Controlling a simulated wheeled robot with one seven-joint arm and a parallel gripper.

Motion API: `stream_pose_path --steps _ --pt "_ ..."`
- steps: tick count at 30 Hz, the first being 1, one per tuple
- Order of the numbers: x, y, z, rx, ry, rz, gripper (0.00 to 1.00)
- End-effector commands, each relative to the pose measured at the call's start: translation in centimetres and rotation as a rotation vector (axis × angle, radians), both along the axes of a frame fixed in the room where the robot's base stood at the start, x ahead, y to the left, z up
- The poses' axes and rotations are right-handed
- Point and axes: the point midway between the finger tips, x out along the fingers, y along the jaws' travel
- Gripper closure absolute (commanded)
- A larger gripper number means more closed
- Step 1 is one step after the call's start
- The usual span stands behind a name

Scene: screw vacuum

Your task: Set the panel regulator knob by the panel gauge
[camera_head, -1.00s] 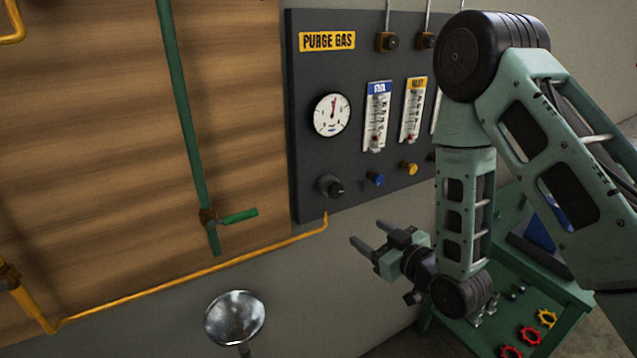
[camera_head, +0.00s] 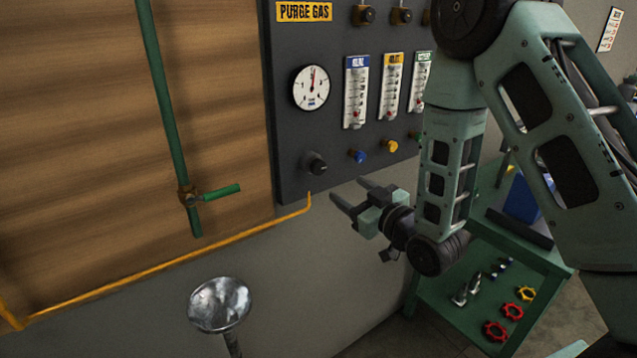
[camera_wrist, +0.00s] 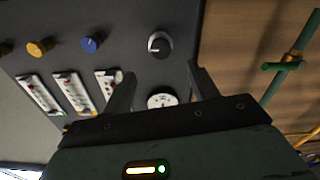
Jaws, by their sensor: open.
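The black regulator knob (camera_head: 316,164) sits low on the left of the dark purge gas panel (camera_head: 290,128). It also shows in the wrist view (camera_wrist: 159,44), beyond my fingertips and roughly between them. The round white panel gauge (camera_head: 311,88) is above the knob, with its needle pointing about straight up. In the wrist view the gauge (camera_wrist: 162,100) shows between my fingers, partly cut off by the gripper body. My gripper (camera_head: 349,192) is open and empty, below and to the right of the knob, apart from it. It also fills the lower wrist view (camera_wrist: 163,80).
Blue (camera_head: 357,156) and yellow (camera_head: 391,146) knobs sit right of the regulator knob, under several flowmeters (camera_head: 356,92). A yellow pipe (camera_head: 190,261) runs below the panel. A green lever (camera_head: 221,191) is at left. A shiny round dish (camera_head: 220,303) stands in front.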

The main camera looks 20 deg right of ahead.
Motion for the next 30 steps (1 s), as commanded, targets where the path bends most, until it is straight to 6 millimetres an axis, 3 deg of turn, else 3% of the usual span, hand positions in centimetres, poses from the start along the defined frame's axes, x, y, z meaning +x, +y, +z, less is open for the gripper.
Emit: stream_pose_path --steps 7,21,30 --pt "1.2 0.4 -0.2 0.002 -0.004 -0.002 0.41" --pt "9.5 3.2 0.5 0.002 0.0 -0.001 0.41" --pt "11.9 3.9 0.2 0.002 0.0 -0.001 0.41"
